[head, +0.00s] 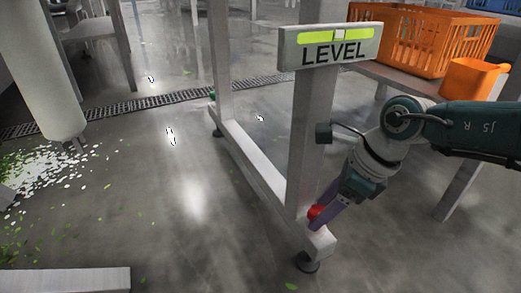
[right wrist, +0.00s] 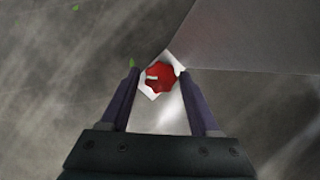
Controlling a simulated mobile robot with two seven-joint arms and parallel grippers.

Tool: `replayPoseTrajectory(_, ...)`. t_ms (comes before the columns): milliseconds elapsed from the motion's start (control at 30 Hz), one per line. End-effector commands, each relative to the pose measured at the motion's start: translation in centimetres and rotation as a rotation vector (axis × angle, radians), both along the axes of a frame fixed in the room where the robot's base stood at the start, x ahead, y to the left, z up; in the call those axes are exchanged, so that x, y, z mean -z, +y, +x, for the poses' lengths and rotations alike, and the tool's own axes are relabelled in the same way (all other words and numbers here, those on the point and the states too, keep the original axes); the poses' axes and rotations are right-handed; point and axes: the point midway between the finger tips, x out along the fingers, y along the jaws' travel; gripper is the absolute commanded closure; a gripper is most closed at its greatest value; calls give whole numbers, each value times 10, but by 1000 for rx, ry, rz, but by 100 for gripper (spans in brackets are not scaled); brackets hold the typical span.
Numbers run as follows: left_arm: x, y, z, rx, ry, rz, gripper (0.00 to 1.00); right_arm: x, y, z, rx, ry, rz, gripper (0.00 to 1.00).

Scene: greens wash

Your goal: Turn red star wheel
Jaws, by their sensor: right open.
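The red star wheel (head: 316,212) sits low on the foot end of a white frame, near its upright post in the head view. In the right wrist view the red star wheel (right wrist: 160,76) shows from above, with a small white mark on its left side. My right gripper (head: 318,222) is at the wheel, its purple fingers reaching down from the upper right. In the right wrist view my right gripper (right wrist: 158,80) is open, with one finger to each side of the wheel and gaps between. Whether a finger touches it I cannot tell. My left gripper is not in view.
The white frame (head: 255,163) carries a LEVEL sign (head: 330,46) with a green-yellow gauge. An orange crate (head: 415,40) and an orange jug (head: 470,80) stand on a table at the right. Leaf scraps (head: 50,170) litter the floor at left. A drain grate (head: 150,98) crosses behind.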

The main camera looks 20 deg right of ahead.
Motion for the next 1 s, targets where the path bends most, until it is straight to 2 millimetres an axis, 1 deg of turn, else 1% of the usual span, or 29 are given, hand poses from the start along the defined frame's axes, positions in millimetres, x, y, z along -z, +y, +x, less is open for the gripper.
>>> replayPoseTrajectory(33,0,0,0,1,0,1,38,0,0,0,0,0,0,41)
replayPoseTrajectory(67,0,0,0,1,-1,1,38,0,0,0,0,0,0,44)
replayPoseTrajectory(500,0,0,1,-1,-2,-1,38,0,0,0,0,0,0,94)
replayPoseTrajectory(567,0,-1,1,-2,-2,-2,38,0,0,0,0,0,0,100)
replayPoseTrajectory(767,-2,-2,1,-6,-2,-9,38,-1,0,-1,6,1,0,100)
replayPoseTrajectory(867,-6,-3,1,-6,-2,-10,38,-2,0,-1,27,2,-1,100)
replayPoseTrajectory(1000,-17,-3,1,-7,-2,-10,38,-4,0,-1,86,1,-1,100)
